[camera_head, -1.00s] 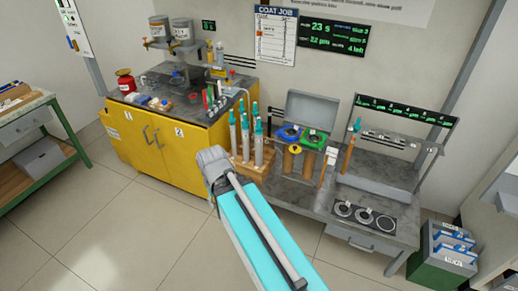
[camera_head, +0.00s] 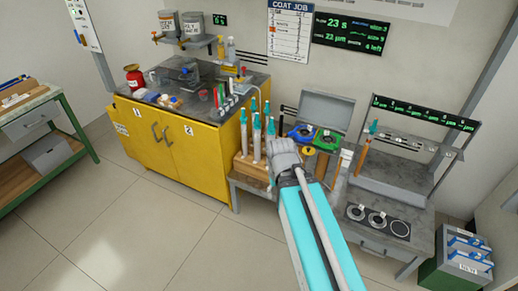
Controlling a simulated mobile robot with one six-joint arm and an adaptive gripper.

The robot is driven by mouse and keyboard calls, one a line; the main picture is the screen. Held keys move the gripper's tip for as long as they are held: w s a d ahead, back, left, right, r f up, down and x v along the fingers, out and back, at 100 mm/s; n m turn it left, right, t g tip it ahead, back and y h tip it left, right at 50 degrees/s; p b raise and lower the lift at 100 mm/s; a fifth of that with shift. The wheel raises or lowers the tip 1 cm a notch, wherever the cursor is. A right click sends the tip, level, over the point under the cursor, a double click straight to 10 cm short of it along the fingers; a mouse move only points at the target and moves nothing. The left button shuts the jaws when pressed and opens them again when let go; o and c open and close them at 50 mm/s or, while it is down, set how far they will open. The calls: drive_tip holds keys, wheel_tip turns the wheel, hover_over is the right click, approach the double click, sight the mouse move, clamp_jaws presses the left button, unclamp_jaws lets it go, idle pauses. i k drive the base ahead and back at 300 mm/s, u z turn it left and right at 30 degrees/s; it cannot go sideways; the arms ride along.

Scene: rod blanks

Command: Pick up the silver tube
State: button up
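Several silver tubes (camera_head: 257,142) with teal tops stand upright in a wooden block (camera_head: 249,170) at the left end of the grey bench. Which of them is the silver tube of the task I cannot tell. My arm reaches up from the bottom of the picture, and its grey end (camera_head: 284,158) is just right of the tubes, covering part of the block. The gripper's fingers are hidden or too small to make out, so whether they touch a tube cannot be told.
A yellow cabinet (camera_head: 168,155) stands to the left. On the grey bench are blue and green ring fixtures (camera_head: 302,131), a copper-coloured rod with a teal top (camera_head: 366,150) and a panel of round rings (camera_head: 378,219). A green bin (camera_head: 455,270) stands at right. The floor at left is clear.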

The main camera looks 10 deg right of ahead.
sight(257, 128)
drive_tip(key=z, duration=0.1)
drive_tip(key=i, duration=1)
drive_tip(key=u, duration=0.05)
